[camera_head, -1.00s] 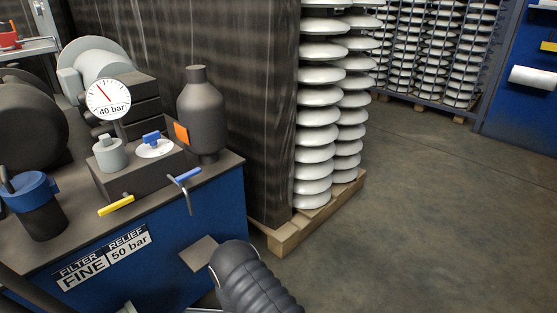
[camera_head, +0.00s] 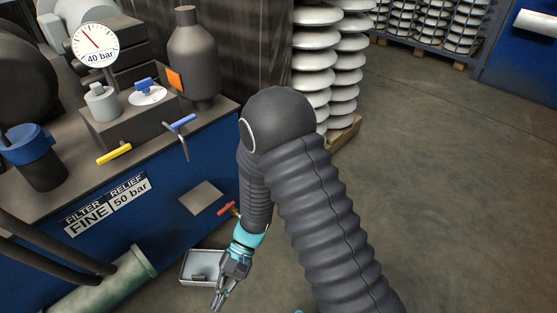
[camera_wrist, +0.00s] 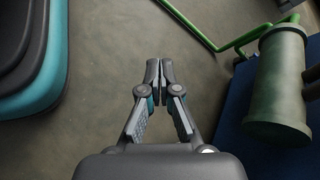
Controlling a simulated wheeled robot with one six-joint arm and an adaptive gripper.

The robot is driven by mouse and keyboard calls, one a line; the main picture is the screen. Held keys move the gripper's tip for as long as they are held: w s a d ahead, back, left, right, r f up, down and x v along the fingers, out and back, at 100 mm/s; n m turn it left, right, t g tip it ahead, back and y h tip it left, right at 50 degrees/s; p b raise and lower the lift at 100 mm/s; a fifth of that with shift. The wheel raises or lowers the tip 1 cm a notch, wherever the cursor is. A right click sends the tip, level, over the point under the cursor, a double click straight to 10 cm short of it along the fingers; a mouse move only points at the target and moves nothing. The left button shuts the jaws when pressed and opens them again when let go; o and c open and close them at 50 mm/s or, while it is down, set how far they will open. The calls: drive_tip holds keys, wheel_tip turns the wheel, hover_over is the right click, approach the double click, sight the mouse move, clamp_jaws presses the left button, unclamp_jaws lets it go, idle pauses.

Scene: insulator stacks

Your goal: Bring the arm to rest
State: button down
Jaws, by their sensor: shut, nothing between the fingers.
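My gripper (camera_head: 218,300) hangs at the lower middle of the head view, fingers pointing down, below the teal band of my arm. In the wrist view my gripper (camera_wrist: 160,66) has its fingertips together with nothing between them. My arm is bent, with the dark ribbed sleeve rising to a rounded elbow and the forearm coming down from it. The gripper is in front of the blue power unit (camera_head: 215,150) and apart from it.
A small grey tray (camera_head: 187,278) lies beside the gripper. A green cylinder (camera_head: 105,283) also shows in the wrist view (camera_wrist: 277,88), near a green tube (camera_wrist: 240,42). White insulator stacks (camera_head: 340,72) stand on a pallet behind my elbow. Floor at right is clear.

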drive_tip(key=w+d+r+n+t+h+p, duration=0.15)
drive_tip(key=w+d+r+t, duration=0.25)
drive_tip(key=d+r, duration=0.6)
drive_tip(key=w+d+r+m+t+h+p, duration=0.1)
drive_tip(key=w+d+r+t+h, duration=0.25)
drive_tip(key=d+r, duration=0.6)
drive_tip(key=s+d+r+t+p, duration=0.1)
drive_tip(key=d+r+t, duration=0.3)
drive_tip(key=r, duration=0.5)
drive_tip(key=s+d+r+m+t+p, duration=0.1)
drive_tip(key=s+d+r+t+p, duration=0.1)
drive_tip(key=d+r, duration=0.6)
drive_tip(key=s+r+t, duration=0.1)
drive_tip(key=t, duration=0.1)
drive_tip(key=shift+d+r+t, duration=0.15)
drive_tip(key=shift+r+t, duration=0.1)
drive_tip(key=shift+t, duration=0.1)
drive_tip(key=shift+m, duration=0.25)
